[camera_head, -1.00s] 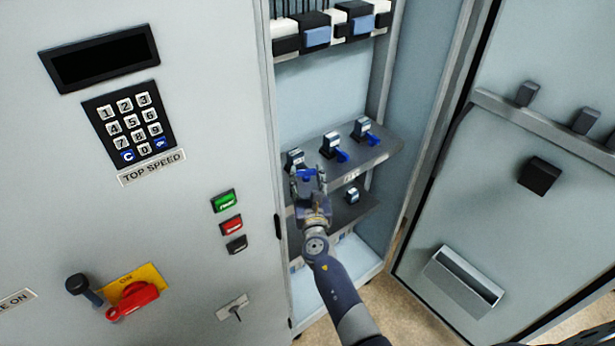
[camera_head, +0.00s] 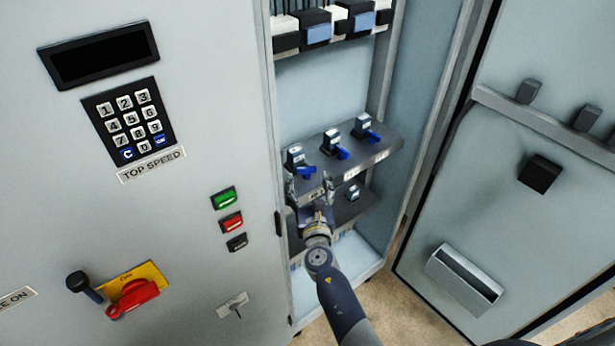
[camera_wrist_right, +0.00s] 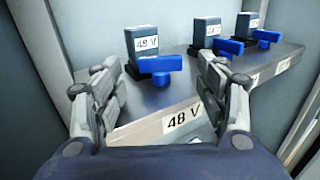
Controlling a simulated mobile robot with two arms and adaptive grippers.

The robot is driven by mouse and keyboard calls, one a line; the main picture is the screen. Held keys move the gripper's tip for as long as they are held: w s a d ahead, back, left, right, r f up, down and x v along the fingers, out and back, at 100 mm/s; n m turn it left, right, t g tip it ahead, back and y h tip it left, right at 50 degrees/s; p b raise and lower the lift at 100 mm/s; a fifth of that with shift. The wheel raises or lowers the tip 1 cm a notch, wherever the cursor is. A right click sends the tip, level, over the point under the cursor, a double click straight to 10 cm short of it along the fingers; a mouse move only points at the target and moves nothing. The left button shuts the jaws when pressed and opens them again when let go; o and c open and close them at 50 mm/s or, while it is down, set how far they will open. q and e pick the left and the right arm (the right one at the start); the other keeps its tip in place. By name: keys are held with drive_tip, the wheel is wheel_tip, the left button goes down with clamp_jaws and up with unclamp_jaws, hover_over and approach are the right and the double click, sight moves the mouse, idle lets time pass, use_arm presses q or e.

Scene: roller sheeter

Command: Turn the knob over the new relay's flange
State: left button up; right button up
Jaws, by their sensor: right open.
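The left relay (camera_head: 295,155), a dark block marked 48 V, sits on the upper shelf; it also shows in the wrist view (camera_wrist_right: 145,42). Its blue knob (camera_wrist_right: 160,64) lies in front of it, the handle crosswise in the wrist view. The knob (camera_head: 306,172) is clear of the fingers. My right gripper (camera_head: 310,186) is open and empty, just in front of the shelf edge. In the wrist view the fingers (camera_wrist_right: 158,76) stand apart on either side of the knob, nearer to the camera. The flange is mostly hidden under the knob. My left gripper is not in view.
Two more relays with blue knobs (camera_head: 342,152) (camera_head: 372,137) stand to the right on the upper shelf (camera_wrist_right: 230,92). Another relay (camera_head: 352,193) is on the lower shelf. The cabinet wall with keypad (camera_head: 130,125) is left, the open door (camera_head: 450,220) right.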

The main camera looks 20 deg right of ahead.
drive_tip(key=shift+s+a, duration=0.2)
drive_tip(key=shift+s, duration=0.9)
drive_tip(key=shift+s+a, duration=0.2)
drive_tip(key=shift+s, duration=0.85)
